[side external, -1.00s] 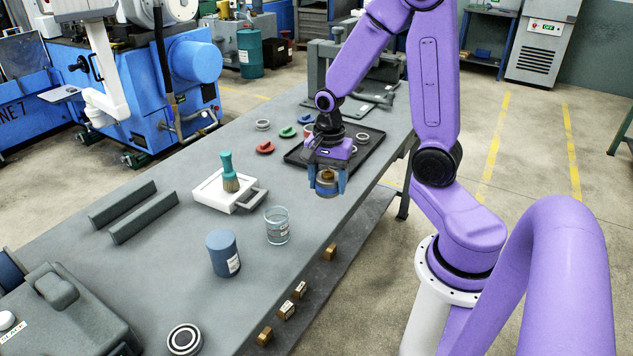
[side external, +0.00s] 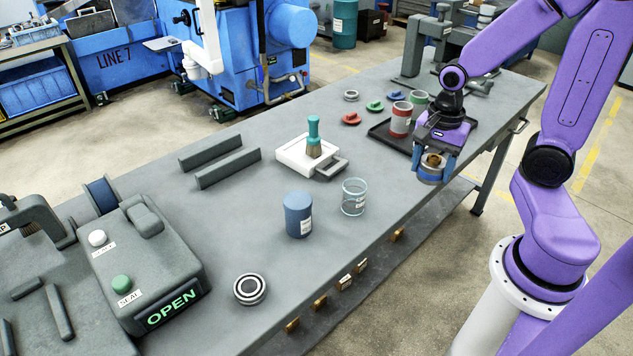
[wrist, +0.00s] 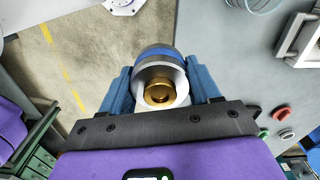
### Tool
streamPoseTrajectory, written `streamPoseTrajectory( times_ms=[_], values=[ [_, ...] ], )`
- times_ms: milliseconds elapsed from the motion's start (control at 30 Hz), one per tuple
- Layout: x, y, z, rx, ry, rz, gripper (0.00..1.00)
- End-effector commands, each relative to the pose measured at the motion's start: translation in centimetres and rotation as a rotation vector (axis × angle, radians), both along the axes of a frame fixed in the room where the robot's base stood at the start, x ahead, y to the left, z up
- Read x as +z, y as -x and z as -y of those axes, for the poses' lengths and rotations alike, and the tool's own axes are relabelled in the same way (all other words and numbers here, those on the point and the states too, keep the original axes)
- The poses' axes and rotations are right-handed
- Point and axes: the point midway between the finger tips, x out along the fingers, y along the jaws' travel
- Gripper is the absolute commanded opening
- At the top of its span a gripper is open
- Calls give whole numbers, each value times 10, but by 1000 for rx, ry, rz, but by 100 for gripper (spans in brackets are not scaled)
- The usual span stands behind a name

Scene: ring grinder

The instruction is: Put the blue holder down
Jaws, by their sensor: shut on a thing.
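The blue holder (side external: 431,172) is a short round metal cup with a blue band. A brass piece sits inside it, seen from above in the wrist view, where the holder (wrist: 157,53) is between the two blue fingers. My gripper (side external: 434,165) is shut on the holder and keeps it upright in the air near the bench's front edge. The bare grey bench top (side external: 240,225) lies to the left of it. In the wrist view, floor shows left of the holder and bench right of it; its underside is hidden.
A black tray (side external: 381,135) with a red canister (side external: 400,120) and a green canister (side external: 419,101) is behind my gripper. Bench between glass and tray is clear.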

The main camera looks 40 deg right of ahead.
Motion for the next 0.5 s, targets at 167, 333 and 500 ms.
streamPoseTrajectory(
  times_ms=[167, 333, 500],
  values=[
    [1, -12, -7, -8, 0, 2, 0],
    [4, -43, -29, -30, 0, 2, 0],
    [6, -78, -58, -62, -1, 3, 0]
  ],
)
